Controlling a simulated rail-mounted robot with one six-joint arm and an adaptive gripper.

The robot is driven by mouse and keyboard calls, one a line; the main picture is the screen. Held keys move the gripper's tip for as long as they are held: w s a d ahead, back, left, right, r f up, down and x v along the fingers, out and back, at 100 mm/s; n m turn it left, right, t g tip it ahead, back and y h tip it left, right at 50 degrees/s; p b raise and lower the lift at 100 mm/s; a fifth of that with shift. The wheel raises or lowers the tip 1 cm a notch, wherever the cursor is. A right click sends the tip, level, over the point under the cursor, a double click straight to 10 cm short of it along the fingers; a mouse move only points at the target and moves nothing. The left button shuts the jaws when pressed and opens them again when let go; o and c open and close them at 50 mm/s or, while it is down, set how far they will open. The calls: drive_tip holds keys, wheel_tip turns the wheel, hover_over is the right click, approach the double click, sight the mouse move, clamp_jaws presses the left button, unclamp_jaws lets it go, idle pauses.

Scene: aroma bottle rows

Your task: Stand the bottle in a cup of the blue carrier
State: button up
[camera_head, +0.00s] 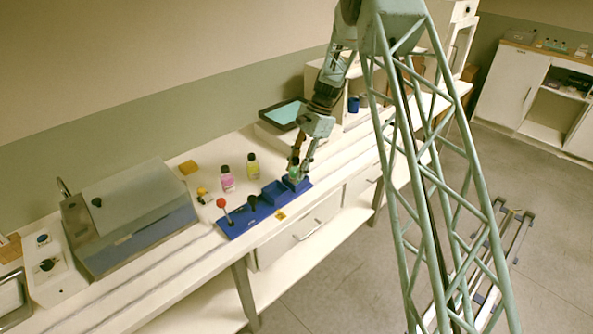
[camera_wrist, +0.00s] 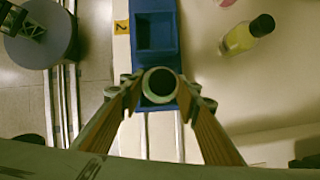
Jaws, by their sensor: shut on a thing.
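My gripper (camera_head: 299,165) is shut on a bottle with a pale green rim and dark round top (camera_wrist: 160,86). In the wrist view the bottle is upright between the two fingers, seen from above. In the head view the green bottle (camera_head: 294,174) is at the right end of the blue carrier (camera_head: 240,226). The carrier also shows in the wrist view (camera_wrist: 140,45), with an empty square cup just beyond the bottle. The bottle's lower part is hidden, so I cannot tell whether it is inside the end cup or above it.
A pink bottle (camera_head: 227,179) and a yellow bottle (camera_head: 253,167) stand behind the carrier. A large grey machine (camera_head: 130,220) stands at left.

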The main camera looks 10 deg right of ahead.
drive_tip(key=shift+f, duration=0.2)
idle(0.3)
drive_tip(key=o, duration=1)
drive_tip(key=shift+r, duration=0.15)
drive_tip(key=shift+p+v, duration=0.8)
drive_tip(key=shift+v, duration=5.2)
